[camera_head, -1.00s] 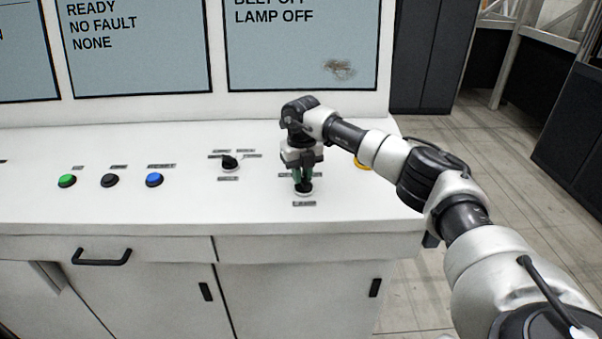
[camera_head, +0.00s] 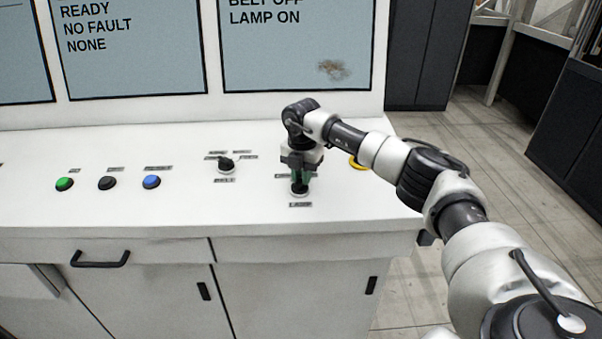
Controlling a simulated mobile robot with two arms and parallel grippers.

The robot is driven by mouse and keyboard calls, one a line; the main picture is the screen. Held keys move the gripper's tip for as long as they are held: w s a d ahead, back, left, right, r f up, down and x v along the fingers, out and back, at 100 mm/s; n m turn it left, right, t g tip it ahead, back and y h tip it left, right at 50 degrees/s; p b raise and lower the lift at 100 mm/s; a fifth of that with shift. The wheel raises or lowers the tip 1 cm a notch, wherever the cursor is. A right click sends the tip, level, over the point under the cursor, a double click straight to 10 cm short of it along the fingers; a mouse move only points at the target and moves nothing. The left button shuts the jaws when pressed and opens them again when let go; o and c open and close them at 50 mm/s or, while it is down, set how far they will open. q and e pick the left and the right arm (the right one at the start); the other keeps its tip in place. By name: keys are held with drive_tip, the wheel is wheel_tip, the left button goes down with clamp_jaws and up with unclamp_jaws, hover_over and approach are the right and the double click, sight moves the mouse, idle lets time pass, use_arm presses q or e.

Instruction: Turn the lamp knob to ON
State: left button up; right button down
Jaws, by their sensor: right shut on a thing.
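The lamp knob (camera_head: 299,190) is a small dark knob on a pale round base, on the white console top, with a label reading LAMP in front of it. My right gripper (camera_head: 300,181) points down from above and is shut on the knob, its greenish fingers hiding most of it. The right screen (camera_head: 298,55) behind the console reads LAMP ON. My left gripper is not in view.
The belt knob (camera_head: 226,166) stands left of my right gripper. Further left are a blue button (camera_head: 151,182), a black button (camera_head: 107,183) and a green button (camera_head: 64,184). A yellow ring (camera_head: 358,163) is partly hidden behind my right arm.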

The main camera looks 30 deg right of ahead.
drive_tip(key=shift+d+r+m, duration=0.1)
drive_tip(key=shift+m, duration=0.4)
drive_tip(key=c, duration=1.1)
unclamp_jaws()
wheel_tip(320, 180, up, 11)
drive_tip(key=b, duration=0.3)
